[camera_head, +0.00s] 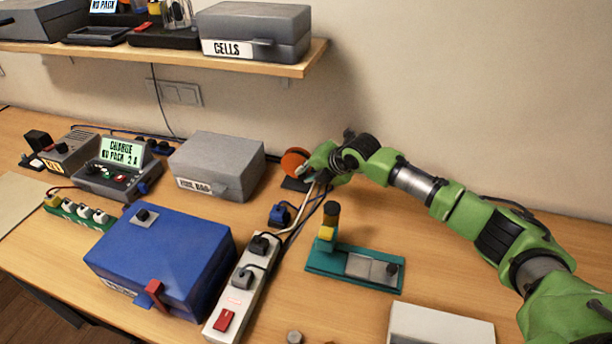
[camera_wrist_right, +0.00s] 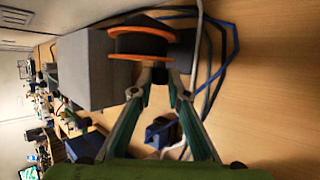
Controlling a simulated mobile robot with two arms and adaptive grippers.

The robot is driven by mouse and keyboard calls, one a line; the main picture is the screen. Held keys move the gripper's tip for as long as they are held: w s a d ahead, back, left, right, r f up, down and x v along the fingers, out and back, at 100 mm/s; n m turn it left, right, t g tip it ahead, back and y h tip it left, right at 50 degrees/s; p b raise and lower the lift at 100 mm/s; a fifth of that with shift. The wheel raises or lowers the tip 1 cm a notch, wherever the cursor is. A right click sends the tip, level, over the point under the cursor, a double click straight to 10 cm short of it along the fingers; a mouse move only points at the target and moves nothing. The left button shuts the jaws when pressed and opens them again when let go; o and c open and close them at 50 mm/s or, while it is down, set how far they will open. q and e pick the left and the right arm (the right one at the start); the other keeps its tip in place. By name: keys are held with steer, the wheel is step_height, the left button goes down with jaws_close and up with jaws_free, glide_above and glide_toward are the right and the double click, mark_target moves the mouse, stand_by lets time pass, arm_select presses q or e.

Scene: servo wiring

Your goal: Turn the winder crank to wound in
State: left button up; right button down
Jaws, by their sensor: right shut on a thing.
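The winder is an orange-rimmed reel with a dark drum. It shows as an orange disc (camera_head: 295,161) at the back of the bench in the head view, and as the reel (camera_wrist_right: 141,43) at the top of the right wrist view. My right gripper (camera_wrist_right: 162,78) is shut on a small dark part at the front of the reel, which looks like the winder's crank. In the head view, my right gripper (camera_head: 312,170) reaches the reel from the right and hides part of it. My left gripper is in neither view.
A grey box (camera_head: 222,160) stands left of the reel. Cables and a blue plug (camera_head: 280,214) lie in front of it. A power strip (camera_head: 236,297), blue case (camera_head: 165,250) and teal fixture (camera_head: 325,262) stand nearer. The bench right of the reel is mostly bare.

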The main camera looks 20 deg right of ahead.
stand_by(0.4)
steer(key=c, duration=2)
jaws_free()
steer(key=shift+w+f, duration=0.1)
steer(key=shift+f, duration=0.05)
steer(key=shift+o, duration=0.2)
steer(key=v, duration=1.2)
steer(key=shift+d+f, duration=0.15)
